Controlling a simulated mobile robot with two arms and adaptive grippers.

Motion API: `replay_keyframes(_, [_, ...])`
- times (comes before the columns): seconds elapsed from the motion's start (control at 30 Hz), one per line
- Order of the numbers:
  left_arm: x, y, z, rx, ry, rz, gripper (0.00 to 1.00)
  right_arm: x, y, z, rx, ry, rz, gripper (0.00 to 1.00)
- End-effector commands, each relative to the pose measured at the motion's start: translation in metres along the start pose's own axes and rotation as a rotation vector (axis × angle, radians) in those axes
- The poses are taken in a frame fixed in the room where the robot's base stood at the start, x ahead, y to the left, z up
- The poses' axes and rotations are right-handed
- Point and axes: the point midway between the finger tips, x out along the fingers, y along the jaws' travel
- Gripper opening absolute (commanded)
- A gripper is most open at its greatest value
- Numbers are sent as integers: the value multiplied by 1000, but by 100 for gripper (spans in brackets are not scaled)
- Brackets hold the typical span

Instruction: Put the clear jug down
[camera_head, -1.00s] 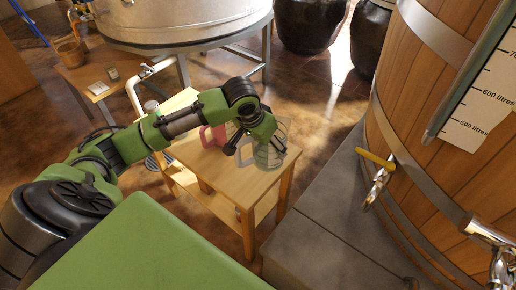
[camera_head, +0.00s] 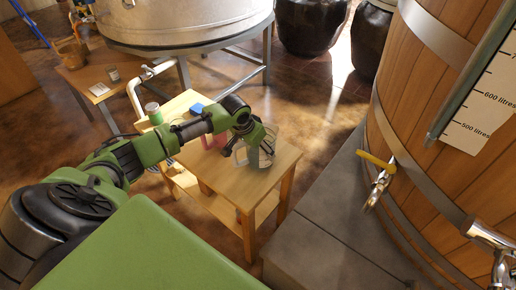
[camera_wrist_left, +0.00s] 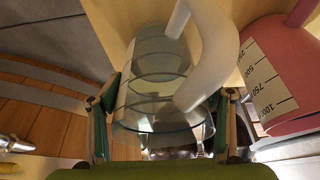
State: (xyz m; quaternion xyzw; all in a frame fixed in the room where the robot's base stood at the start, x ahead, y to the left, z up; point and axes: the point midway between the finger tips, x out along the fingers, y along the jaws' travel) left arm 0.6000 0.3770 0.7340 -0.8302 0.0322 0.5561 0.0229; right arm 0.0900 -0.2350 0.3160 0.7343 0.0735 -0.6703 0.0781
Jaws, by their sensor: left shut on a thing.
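The clear jug (camera_head: 266,159) is see-through, with a pale handle that shows in the left wrist view. My left gripper (camera_head: 255,150) is shut on it, over the front right part of the small wooden table (camera_head: 228,180). In the left wrist view the gripper's fingers (camera_wrist_left: 165,108) lie on either side of the clear jug (camera_wrist_left: 152,75), and its round rim faces the camera. The jug looks roughly upright. I cannot tell whether its base touches the tabletop. My right gripper is not in view.
A pink jug (camera_wrist_left: 275,75) with a measuring scale stands close beside the clear jug's handle; the arm partly hides it in the head view. A blue item (camera_head: 197,109) and a green-topped jar (camera_head: 153,113) are at the table's back. A grey stone ledge (camera_head: 320,225) lies to the right.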

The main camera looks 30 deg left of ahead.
Motion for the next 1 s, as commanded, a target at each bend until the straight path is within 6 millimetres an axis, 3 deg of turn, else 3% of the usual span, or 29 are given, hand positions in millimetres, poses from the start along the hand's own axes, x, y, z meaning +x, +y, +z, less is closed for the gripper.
replay_keyframes(0.37, [4,0,0,-1,6,-1,34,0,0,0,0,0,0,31])
replay_keyframes(0.4, [5,0,2,-1,3,-1,75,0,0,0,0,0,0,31])
replay_keyframes(0.47, [5,0,1,-1,3,-1,89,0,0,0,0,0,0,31])
replay_keyframes(0.83, [4,-1,1,0,3,-1,89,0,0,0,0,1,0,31])
replay_keyframes(1.0, [-12,-1,0,0,4,0,89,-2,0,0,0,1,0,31])
